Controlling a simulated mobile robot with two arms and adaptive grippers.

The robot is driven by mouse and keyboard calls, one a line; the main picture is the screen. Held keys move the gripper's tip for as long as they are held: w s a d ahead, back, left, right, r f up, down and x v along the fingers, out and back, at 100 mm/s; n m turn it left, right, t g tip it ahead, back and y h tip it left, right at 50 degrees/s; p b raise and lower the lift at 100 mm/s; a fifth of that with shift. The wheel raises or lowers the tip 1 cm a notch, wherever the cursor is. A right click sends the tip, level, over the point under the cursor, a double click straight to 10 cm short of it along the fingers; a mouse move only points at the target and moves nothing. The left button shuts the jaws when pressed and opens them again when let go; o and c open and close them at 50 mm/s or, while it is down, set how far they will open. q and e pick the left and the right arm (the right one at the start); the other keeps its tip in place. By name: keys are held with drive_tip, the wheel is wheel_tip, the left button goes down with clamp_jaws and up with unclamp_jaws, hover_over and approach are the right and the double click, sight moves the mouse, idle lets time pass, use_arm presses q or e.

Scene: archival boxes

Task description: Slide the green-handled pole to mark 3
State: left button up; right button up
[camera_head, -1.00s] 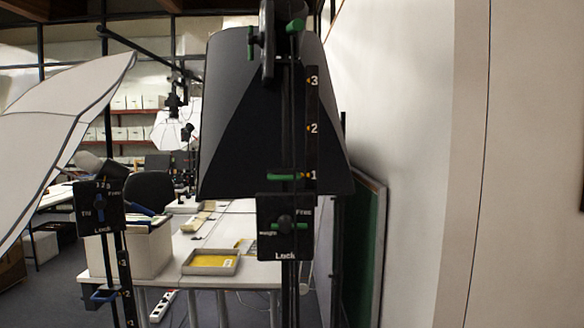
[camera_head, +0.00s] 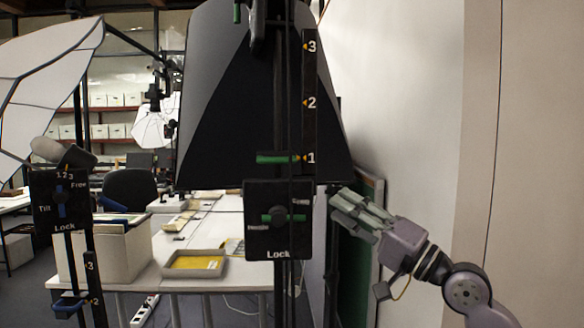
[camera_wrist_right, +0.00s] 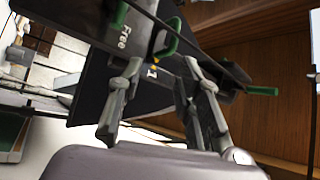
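The green-handled pole (camera_head: 278,92) stands upright in front of a large black softbox. Its green handle (camera_head: 277,159) is level with mark 1 on the black scale (camera_head: 309,75); marks 2 and 3 are above. Below it is a black lock box (camera_head: 278,240) with a green lever (camera_head: 283,217) lying horizontal, and "Lock" printed at the bottom. My right gripper (camera_head: 340,200) is just right of the lock box, apart from it. In the right wrist view it (camera_wrist_right: 160,68) is open and empty, with a green handle (camera_wrist_right: 167,38) beyond its fingers. My left gripper is not in view.
A second stand with a blue-lever box (camera_head: 60,198) and a white umbrella (camera_head: 40,80) is at the left. Behind are a table with a yellow-bottomed tray (camera_head: 195,263) and a box of files (camera_head: 105,250). A pale wall (camera_head: 405,100) bounds the right.

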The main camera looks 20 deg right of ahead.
sight(276, 162)
drive_tip(key=shift+y, duration=0.4)
drive_tip(key=p+x, duration=0.2)
drive_tip(key=x, duration=0.3)
drive_tip(key=s+r+p+x, duration=0.1)
drive_tip(key=p+x, duration=0.2)
drive_tip(key=x, duration=0.2)
drive_tip(key=a+p+x, duration=0.1)
drive_tip(key=p+x, duration=0.1)
drive_tip(key=x, duration=0.4)
drive_tip(key=shift+s+r+p, duration=0.15)
drive_tip(key=shift+r+p, duration=0.15)
drive_tip(key=shift+r, duration=0.05)
drive_tip(key=shift+w+a+r, duration=0.1)
drive_tip(key=shift+w+a, duration=0.2)
drive_tip(key=shift+w, duration=0.15)
drive_tip(key=shift+c, duration=0.3)
clamp_jaws()
